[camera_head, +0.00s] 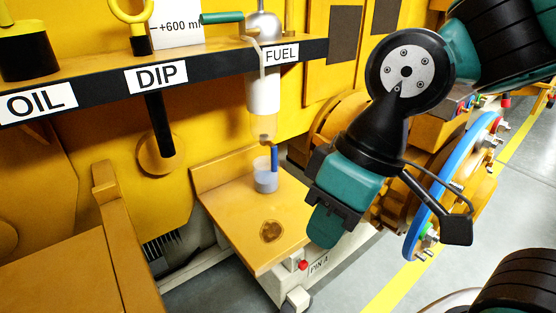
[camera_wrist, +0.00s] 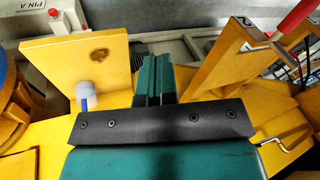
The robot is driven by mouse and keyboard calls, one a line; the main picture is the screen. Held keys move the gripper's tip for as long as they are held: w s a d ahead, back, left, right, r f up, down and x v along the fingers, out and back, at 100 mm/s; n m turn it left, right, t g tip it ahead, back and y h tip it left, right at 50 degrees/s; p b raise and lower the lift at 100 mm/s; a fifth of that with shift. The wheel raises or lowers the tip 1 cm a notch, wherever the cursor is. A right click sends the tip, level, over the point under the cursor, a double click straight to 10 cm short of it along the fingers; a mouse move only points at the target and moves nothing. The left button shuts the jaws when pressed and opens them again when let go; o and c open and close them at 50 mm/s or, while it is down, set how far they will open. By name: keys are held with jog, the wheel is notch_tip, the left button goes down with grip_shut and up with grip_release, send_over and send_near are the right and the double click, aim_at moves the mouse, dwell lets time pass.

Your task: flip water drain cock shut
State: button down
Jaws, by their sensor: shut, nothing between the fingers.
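The water drain cock hangs under the white fuel filter (camera_head: 263,92) below the FUEL label. Its small blue lever (camera_head: 274,158) points straight down, with its lower end at the mouth of a small clear cup (camera_head: 265,181) on a yellow shelf. In the wrist view the blue lever (camera_wrist: 84,103) and the cup (camera_wrist: 87,90) show at the left, partly hidden by my gripper body. My gripper (camera_head: 325,228) is shut and empty, to the right of and lower than the lever, apart from it. Its closed fingers also show in the wrist view (camera_wrist: 153,75).
The yellow shelf (camera_head: 235,207) has a dark stain and a raised back edge. A green lever (camera_head: 222,17) sticks out above the black label rail (camera_head: 205,68). A dipstick tube (camera_head: 158,125) hangs left. A blue-rimmed wheel (camera_head: 423,215) stands close behind my gripper at right.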

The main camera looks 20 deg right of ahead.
jog(key=w+d+f+m+t+y, duration=0.15)
jog(key=w+d, duration=0.35)
jog(key=w, duration=0.8)
jog(key=w+d+f+m+t, duration=0.15)
jog(key=w+d, duration=0.25)
jog(key=w, duration=0.8)
jog(key=w+d+f+m+t, duration=0.1)
jog(key=w+d+f, duration=0.2)
jog(key=w+d, duration=0.4)
jog(key=shift+w+d, duration=0.2)
jog(key=shift+d, duration=0.9)
jog(key=shift+f+y, duration=0.1)
jog(key=shift+y, duration=0.15)
jog(key=w+a+f+p, duration=0.2)
jog(key=a+f, duration=0.6)
jog(key=a, duration=0.1)
jog(key=shift+w+p, duration=0.3)
jog(key=shift+p, duration=0.1)
